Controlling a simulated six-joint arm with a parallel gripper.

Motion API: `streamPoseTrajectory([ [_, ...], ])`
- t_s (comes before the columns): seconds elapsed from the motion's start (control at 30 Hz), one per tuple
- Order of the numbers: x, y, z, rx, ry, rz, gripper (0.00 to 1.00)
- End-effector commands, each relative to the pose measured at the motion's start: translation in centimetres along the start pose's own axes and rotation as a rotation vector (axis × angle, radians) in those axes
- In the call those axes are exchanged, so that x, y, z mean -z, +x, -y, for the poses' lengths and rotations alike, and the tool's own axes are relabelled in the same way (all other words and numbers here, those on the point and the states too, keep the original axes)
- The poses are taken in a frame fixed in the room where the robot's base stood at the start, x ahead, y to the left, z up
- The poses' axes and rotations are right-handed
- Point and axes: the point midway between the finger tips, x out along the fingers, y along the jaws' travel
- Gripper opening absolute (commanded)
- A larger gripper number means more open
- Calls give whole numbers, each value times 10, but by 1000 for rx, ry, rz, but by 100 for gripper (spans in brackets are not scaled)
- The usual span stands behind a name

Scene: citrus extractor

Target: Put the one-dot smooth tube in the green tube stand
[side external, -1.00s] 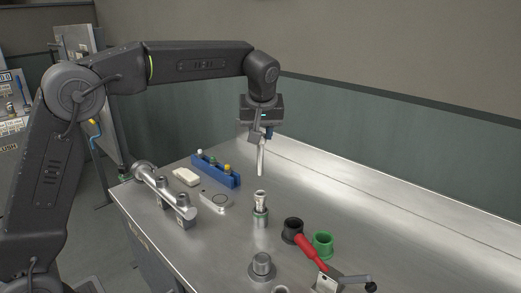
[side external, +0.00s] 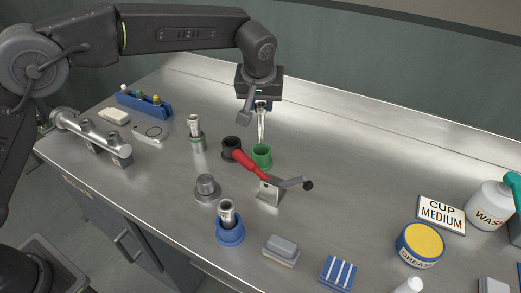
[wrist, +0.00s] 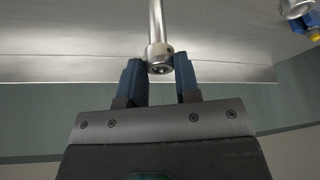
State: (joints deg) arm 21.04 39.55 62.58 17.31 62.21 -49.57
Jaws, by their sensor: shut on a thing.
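My gripper (side external: 262,104) is shut on a slim silver tube (side external: 262,128), which hangs close to upright. In the wrist view, my gripper (wrist: 160,78) has its blue fingers on either side of the smooth tube's (wrist: 156,24) collar. One small dark dot shows on that collar; its far side is hidden. The green tube stand (side external: 262,158) is on the bench directly under the tube in the side view. The tube's lower end is at or just above the stand's mouth; I cannot tell whether it is inside.
A black stand (side external: 231,146) and a red-handled lever (side external: 249,164) are close beside the green stand. A blue stand (side external: 230,236) holds another tube. A further metal tube (side external: 195,128) stands to the left. The bench behind the green stand is clear.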

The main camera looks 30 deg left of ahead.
Motion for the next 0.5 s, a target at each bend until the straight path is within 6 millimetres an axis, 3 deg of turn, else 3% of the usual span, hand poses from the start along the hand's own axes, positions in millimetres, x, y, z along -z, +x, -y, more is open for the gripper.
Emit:
streamPoseTrajectory([
  [0.5,-27,63,0,2,1,2,0],
])
